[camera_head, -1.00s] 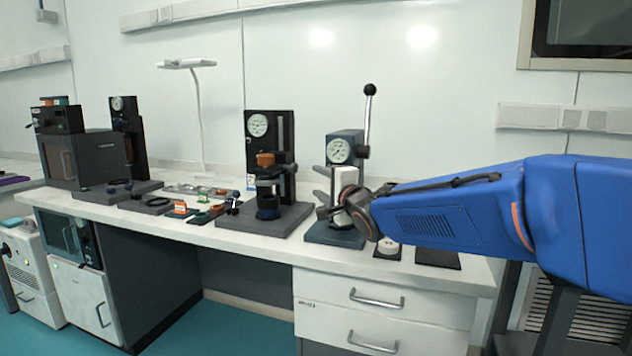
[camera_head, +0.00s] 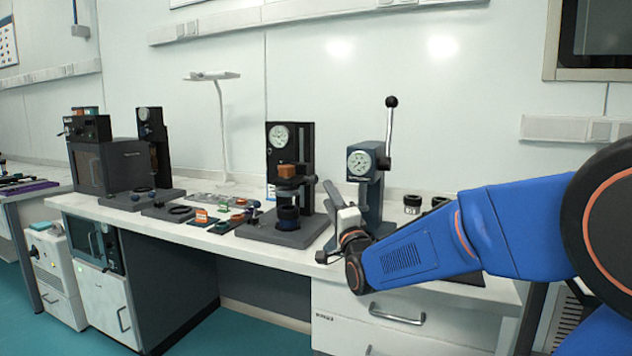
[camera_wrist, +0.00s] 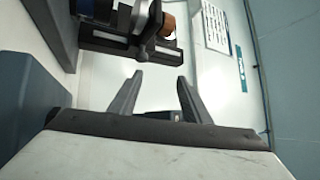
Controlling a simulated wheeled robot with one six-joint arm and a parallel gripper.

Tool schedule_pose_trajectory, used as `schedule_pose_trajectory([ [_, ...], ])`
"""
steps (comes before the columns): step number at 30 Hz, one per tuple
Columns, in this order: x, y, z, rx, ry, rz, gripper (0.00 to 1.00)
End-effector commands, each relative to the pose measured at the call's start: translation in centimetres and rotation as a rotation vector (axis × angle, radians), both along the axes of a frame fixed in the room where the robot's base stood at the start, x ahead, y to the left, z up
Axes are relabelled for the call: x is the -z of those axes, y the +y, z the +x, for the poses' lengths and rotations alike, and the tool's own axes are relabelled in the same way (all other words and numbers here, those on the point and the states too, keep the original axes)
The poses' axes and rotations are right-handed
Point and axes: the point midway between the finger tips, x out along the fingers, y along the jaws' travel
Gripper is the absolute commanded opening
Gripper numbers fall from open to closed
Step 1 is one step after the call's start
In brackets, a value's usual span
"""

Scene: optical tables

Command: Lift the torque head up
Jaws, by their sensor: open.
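The middle black stand (camera_head: 306,152) has a round dial at its top. Its head, which I take to be the torque head (camera_head: 288,183), has an orange block (camera_head: 287,171) on it and sits above a dark blue-black cylinder (camera_head: 287,217) on the base plate. My gripper (camera_wrist: 160,78) is open and empty, to the right of this stand in the head view and apart from it. In the wrist view the orange part (camera_wrist: 167,25) and the grey head part (camera_wrist: 143,20) lie beyond my fingertips. The stand's top is outside the wrist view.
A lever press (camera_head: 372,160) with a dial stands right of the middle stand, partly hidden by my gripper and arm. Small parts and a green-and-orange tray (camera_head: 207,215) lie left on the bench. A dark oven-like box (camera_head: 110,165) stands far left. A lamp (camera_head: 218,120) stands behind.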

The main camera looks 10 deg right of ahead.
Motion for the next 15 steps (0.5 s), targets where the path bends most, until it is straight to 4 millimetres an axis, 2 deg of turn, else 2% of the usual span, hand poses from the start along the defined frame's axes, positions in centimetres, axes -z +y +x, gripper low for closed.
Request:
schedule_pose_trajectory([
  [8, 0.4, -0.4, 0.4, 0.058, -0.056, -0.023, 0.44],
  [15, 0.4, -0.3, 3.5, 0.057, -0.053, -0.022, 0.44],
])
